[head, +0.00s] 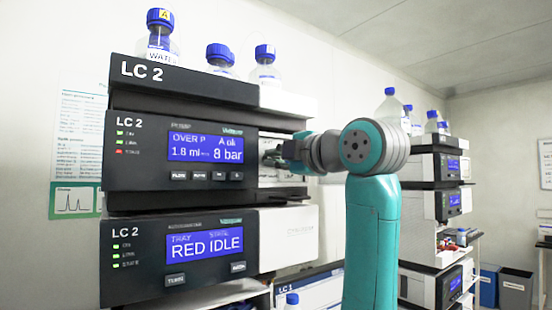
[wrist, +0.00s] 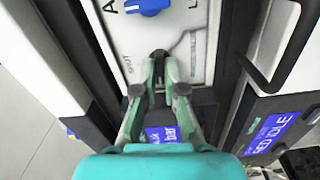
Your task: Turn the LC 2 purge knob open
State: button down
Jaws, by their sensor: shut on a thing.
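The LC 2 pump module (head: 150,150) is the middle black-fronted unit of the stack, with a lit blue screen reading 8 bar. A pale panel on its right side bears the purge knob, mostly hidden by my gripper (head: 274,157) in the head view. In the wrist view my gripper (wrist: 160,62) has its fingertips closed around a small dark knob (wrist: 160,53) on the pale panel (wrist: 185,25). Small lettering runs beside it. The knob's exact turn angle is hidden by the fingers.
A blue selector knob (wrist: 153,7) sits on the same panel, beyond my fingertips. Bottles (head: 160,45) with blue caps stand on top of the stack. The lower LC 2 module (head: 135,275) reads RED IDLE. Another instrument stack (head: 420,200) stands at the right.

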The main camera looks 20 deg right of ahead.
jog(key=shift+n, duration=0.4)
jog(key=c, duration=1.3)
grip_release()
jog(key=shift+o, duration=0.2)
jog(key=shift+s, duration=0.1)
jog(key=v, duration=1.1)
jog(key=shift+s, duration=0.35)
jog(key=shift+d, duration=0.15)
